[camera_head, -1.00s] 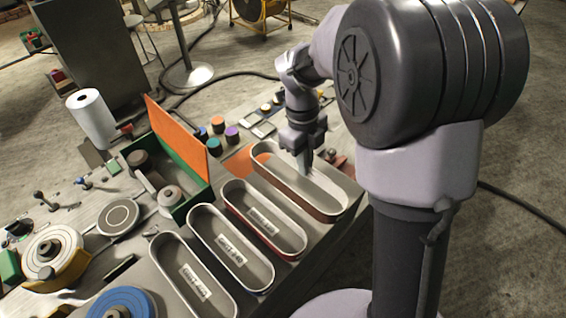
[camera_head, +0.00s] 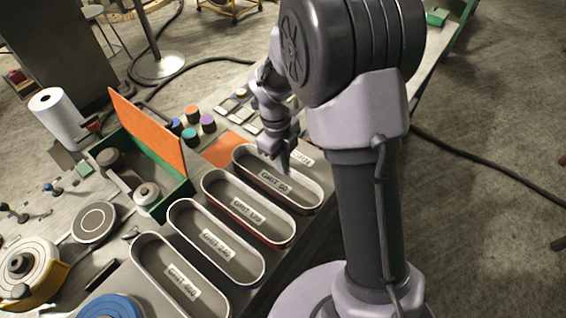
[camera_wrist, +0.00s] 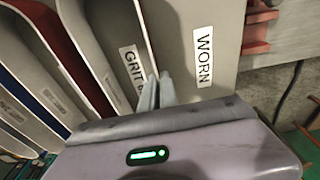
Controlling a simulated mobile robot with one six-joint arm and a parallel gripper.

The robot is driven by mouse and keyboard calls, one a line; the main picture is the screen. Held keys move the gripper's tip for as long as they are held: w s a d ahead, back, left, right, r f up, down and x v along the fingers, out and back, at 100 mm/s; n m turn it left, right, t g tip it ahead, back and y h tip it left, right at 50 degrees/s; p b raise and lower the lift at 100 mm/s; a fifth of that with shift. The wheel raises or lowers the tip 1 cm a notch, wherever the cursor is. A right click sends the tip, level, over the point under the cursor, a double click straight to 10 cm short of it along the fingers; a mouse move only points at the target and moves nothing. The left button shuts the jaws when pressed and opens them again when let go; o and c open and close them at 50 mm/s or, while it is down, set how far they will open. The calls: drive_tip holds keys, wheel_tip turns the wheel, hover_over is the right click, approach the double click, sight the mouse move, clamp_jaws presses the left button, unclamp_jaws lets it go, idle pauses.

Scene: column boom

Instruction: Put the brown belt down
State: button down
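The brown belt (camera_head: 298,205) is an upright oblong loop with a pale inside and a brown outside. It stands around the GRIT 60 label (camera_head: 276,181), at the far end of a row of similar loops. My gripper (camera_head: 286,168) points down at its far long side. In the wrist view, my gripper (camera_wrist: 158,92) has its fingers nearly together with the belt's thin edge between them, so it looks shut on the belt. Whether the lower edge touches the bench is hard to tell.
The red-sided loop (camera_head: 270,238) at GRIT 120 stands close beside it, with GRIT 240 and GRIT 400 loops nearer. A WORN label (camera_wrist: 203,57) lies on bare bench on the other side. A green box with an orange lid (camera_head: 148,128) stands left.

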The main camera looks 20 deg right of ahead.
drive_tip(key=c, duration=1.6)
unclamp_jaws()
wheel_tip(320, 180, up, 18)
drive_tip(key=s+a+f+n+t+p, duration=0.1)
drive_tip(key=s+n+p, duration=0.15)
drive_tip(key=n, duration=0.25)
drive_tip(key=s+a+r+n+t+y, duration=0.1)
drive_tip(key=s+r+n+t, duration=0.1)
drive_tip(key=s+n, duration=0.3)
drive_tip(key=s+a+r+n+t+y, duration=0.1)
drive_tip(key=s+r+n+t, duration=0.1)
drive_tip(key=s+n, duration=0.4)
drive_tip(key=s+a+r+n+t, duration=0.1)
drive_tip(key=s+r+n+t, duration=0.1)
drive_tip(key=s+n, duration=0.3)
drive_tip(key=shift+s+r+n+y, duration=0.1)
drive_tip(key=shift+r+n+y, duration=0.15)
drive_tip(key=shift+n, duration=0.6)
drive_tip(key=shift+s+r+n+y, duration=0.1)
drive_tip(key=shift+r+n+y, duration=0.1)
drive_tip(key=shift+n, duration=0.65)
drive_tip(key=shift+f, duration=0.1)
